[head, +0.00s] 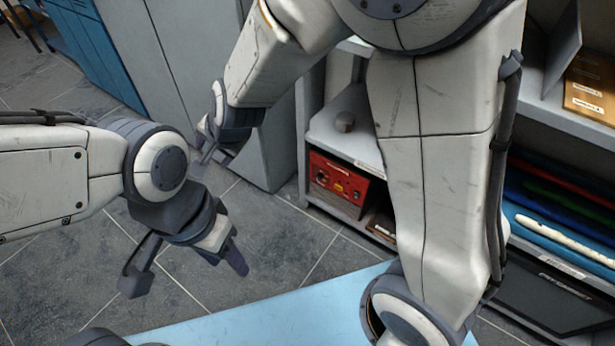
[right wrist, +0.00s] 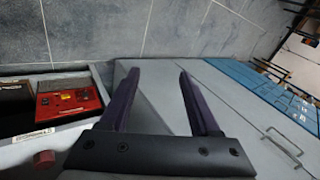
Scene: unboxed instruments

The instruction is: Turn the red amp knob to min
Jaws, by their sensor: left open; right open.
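The red amp (head: 340,184) stands on a lower shelf of the grey cabinet in the head view, its front facing the open floor. A dark round knob (head: 322,178) shows on its front; its setting is too small to read. The red amp (right wrist: 66,103) also shows at the left in the right wrist view. My right gripper (right wrist: 157,73) is open and empty, apart from the amp, with grey cabinet doors behind its fingers. In the head view it is partly hidden by its wrist. My left gripper (head: 187,272) is open and empty above the floor, left of the amp.
My right arm hides part of the shelves. Grey cabinet doors (head: 185,50) stand behind my right gripper. A light blue surface (head: 270,318) lies at the bottom. The tiled floor between is clear.

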